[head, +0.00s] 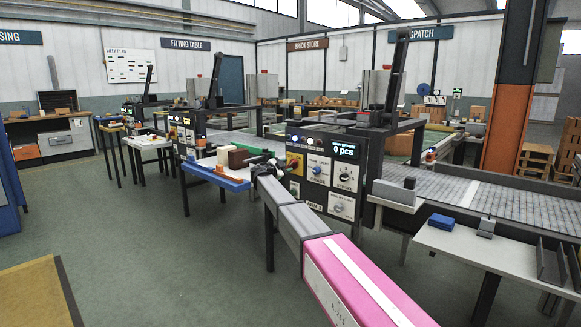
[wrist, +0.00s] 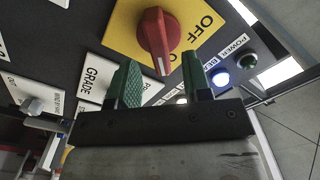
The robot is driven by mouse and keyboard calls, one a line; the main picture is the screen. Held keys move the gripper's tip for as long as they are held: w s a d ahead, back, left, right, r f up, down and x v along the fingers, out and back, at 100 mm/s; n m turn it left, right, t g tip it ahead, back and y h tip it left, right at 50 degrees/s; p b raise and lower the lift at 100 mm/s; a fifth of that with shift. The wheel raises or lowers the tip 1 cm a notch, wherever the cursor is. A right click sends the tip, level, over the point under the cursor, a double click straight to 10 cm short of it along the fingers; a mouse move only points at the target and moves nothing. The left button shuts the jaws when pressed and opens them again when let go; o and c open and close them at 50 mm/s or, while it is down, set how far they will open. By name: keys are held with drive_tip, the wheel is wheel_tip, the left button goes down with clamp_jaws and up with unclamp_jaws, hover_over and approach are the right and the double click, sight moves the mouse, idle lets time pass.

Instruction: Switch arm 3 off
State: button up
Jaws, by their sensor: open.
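The red rotary switch (wrist: 157,38) sits on a yellow plate (wrist: 120,38) of a dark control panel. Its white mark points down in the wrist view, not at the word OFF on the plate's upper right. In the head view the yellow plate (head: 295,163) is on the panel (head: 318,190), whose small lower label seems to read ARM 3. My gripper (wrist: 160,78) is open and empty, its green fingers just below the switch in the wrist view, one to each side, apart from it.
A GRADE plate (wrist: 100,80) is below left. A blue tray table (head: 228,180) with blocks stands left of my arm. A conveyor (head: 480,195) runs right of the panel.

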sight(290, 165)
drive_tip(key=x, duration=0.3)
drive_tip(key=shift+w+d, duration=0.15)
clamp_jaws()
